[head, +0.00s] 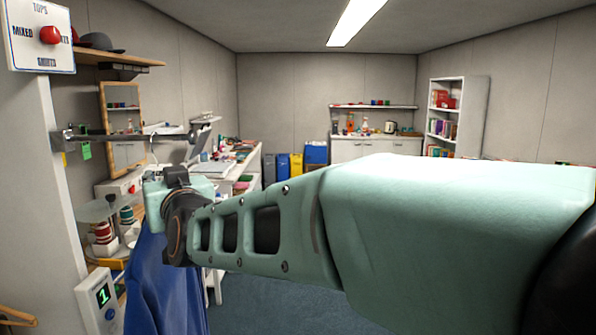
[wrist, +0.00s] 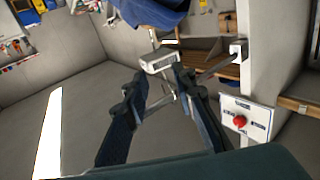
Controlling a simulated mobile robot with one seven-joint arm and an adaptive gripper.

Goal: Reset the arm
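My gripper (wrist: 157,78) has its two dark fingers spread apart. A pale grey block (wrist: 158,60) shows between and just beyond the fingertips; I cannot tell whether they touch it. Blue cloth (wrist: 155,10) lies past the block in the wrist view. In the head view my mint-green arm reaches across to the left, and its wrist hides the fingers. The blue cloth (head: 165,285) hangs below my wrist there.
A metal rail (head: 125,137) runs from the left post close to my wrist. A sign with a red knob (head: 50,35) and a box showing "1" (head: 103,297) are on the left. A cluttered white bench (head: 225,170) stands beyond. Blue floor (head: 270,305) shows below the arm.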

